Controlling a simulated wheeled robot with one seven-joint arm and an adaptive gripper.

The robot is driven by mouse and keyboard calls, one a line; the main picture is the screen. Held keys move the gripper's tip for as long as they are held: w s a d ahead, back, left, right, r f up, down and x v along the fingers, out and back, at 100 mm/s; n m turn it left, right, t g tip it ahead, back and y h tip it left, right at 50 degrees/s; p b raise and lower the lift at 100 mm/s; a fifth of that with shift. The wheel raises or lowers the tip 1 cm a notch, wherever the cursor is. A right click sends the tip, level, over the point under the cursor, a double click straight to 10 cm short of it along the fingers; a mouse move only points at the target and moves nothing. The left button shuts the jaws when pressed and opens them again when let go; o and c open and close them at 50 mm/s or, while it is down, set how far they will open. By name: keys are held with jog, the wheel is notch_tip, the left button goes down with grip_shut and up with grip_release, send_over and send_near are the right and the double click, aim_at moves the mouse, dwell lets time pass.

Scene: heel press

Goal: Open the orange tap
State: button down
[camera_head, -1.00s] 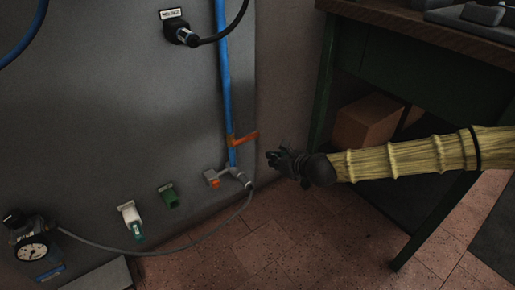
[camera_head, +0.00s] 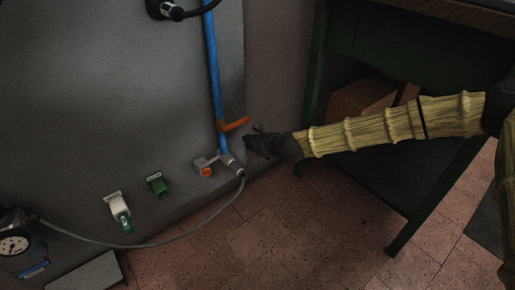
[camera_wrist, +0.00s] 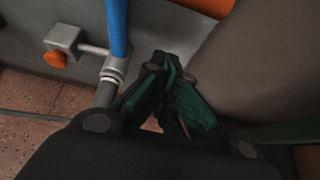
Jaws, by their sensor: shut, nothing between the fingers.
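The orange tap handle (camera_head: 235,124) is a flat lever on the vertical blue pipe (camera_head: 215,80), sticking out to the right. Part of an orange piece (camera_wrist: 205,5) shows at the top edge of the wrist view, probably this handle. My gripper (camera_head: 249,143) is shut and empty, just below and right of the handle, apart from it in the head view. In the wrist view my gripper's fingers (camera_wrist: 165,70) are together, right of the blue pipe (camera_wrist: 117,28). Whether they touch anything there I cannot tell.
Below the handle is a fitting with an orange round knob (camera_head: 207,171), also in the wrist view (camera_wrist: 55,58). A grey hose (camera_head: 190,236) runs to a gauge (camera_head: 14,245). Green (camera_head: 157,184) and white (camera_head: 118,205) fittings are left. A dark green bench (camera_head: 430,190) stands right.

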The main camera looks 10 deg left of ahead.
aim_at(236, 124)
jog(key=shift+w+a+r+b, duration=0.15)
jog(key=shift+r+b, duration=0.1)
jog(key=shift+r, duration=0.4)
jog(key=shift+w+a+r+b, duration=0.1)
jog(key=shift+r+b, duration=0.2)
jog(key=shift+r, duration=0.3)
jog(key=shift+w+a+r+b, duration=0.15)
jog(key=shift+r+b, duration=0.1)
jog(key=shift+r, duration=0.4)
jog(key=shift+r+p, duration=0.25)
jog(key=shift+p, duration=0.25)
